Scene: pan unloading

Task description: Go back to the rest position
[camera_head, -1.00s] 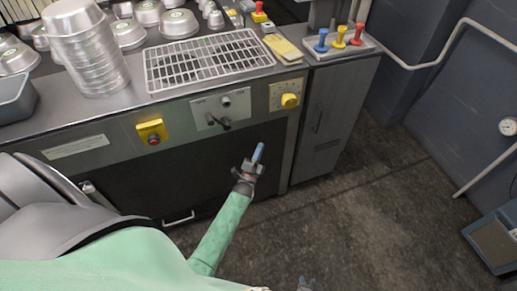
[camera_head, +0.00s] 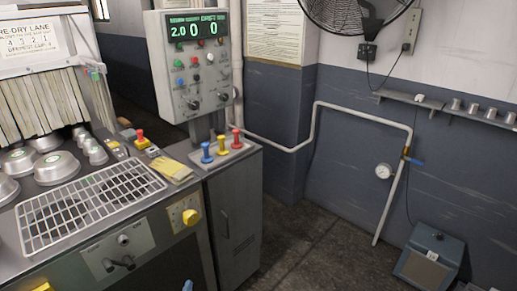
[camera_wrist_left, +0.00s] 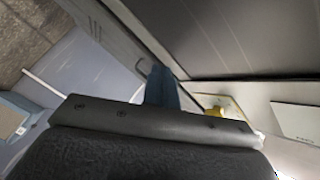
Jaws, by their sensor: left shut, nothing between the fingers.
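My left gripper (camera_head: 187,286) shows only as a blue fingertip at the bottom edge of the head view, in front of the metal counter. In the left wrist view its blue fingers (camera_wrist_left: 161,87) are together beyond the dark gripper body, with nothing between them. The rest of my left arm is out of the head view. My right gripper is not in view.
A wire rack (camera_head: 90,205), metal pans (camera_head: 57,167) and yellow cloths (camera_head: 171,169) lie on the counter. A control panel (camera_head: 193,65) and coloured levers (camera_head: 222,146) stand behind. A blue box (camera_head: 430,257) stands at the right. Floor between is clear.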

